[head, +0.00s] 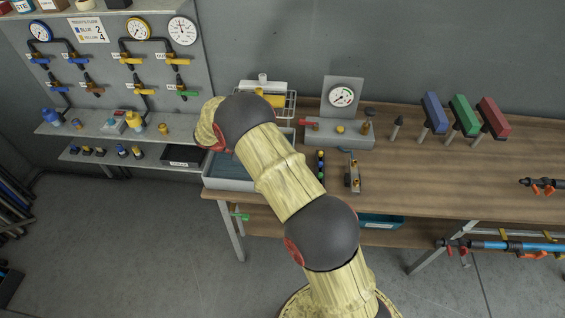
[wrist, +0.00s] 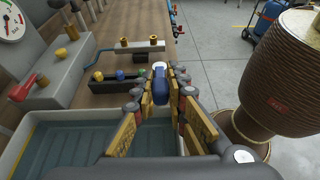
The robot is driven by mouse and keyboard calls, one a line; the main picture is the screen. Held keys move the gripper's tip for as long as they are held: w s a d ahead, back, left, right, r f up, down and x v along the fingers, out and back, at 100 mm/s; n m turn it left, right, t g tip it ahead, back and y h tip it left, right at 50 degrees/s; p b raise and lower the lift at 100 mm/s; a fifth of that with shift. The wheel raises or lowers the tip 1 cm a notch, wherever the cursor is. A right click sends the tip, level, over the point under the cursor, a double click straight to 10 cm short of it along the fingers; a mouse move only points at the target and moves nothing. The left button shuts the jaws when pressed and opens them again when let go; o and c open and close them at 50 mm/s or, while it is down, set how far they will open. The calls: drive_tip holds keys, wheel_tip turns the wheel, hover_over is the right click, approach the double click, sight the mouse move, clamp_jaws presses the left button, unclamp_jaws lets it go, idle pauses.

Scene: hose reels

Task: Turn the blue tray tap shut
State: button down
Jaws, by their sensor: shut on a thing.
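My gripper (wrist: 160,92) shows in the wrist view, its two yellow-padded fingers pointing away from the camera. Between the fingertips is a blue piece with a white top (wrist: 160,82), which looks like the handle of the blue tap. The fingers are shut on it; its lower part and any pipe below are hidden. The grey tray (wrist: 22,142) with water-like blue-grey contents lies to the left of my gripper. In the head view the tray (head: 228,184) stands at the bench's left end, and my arm hides my gripper and the blue tap.
A black block with coloured knobs (wrist: 117,82) and a metal bracket with brass fittings (wrist: 140,50) lie beyond my fingers. A gauge block with a red lever (head: 338,132) stands behind. A green tap (head: 241,216) hangs below the tray. The bench's right part (head: 430,175) has clear room.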

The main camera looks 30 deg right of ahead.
drive_tip(key=c, duration=1.8)
unclamp_jaws()
drive_tip(key=shift+o, duration=0.2)
drive_tip(key=v, duration=1.2)
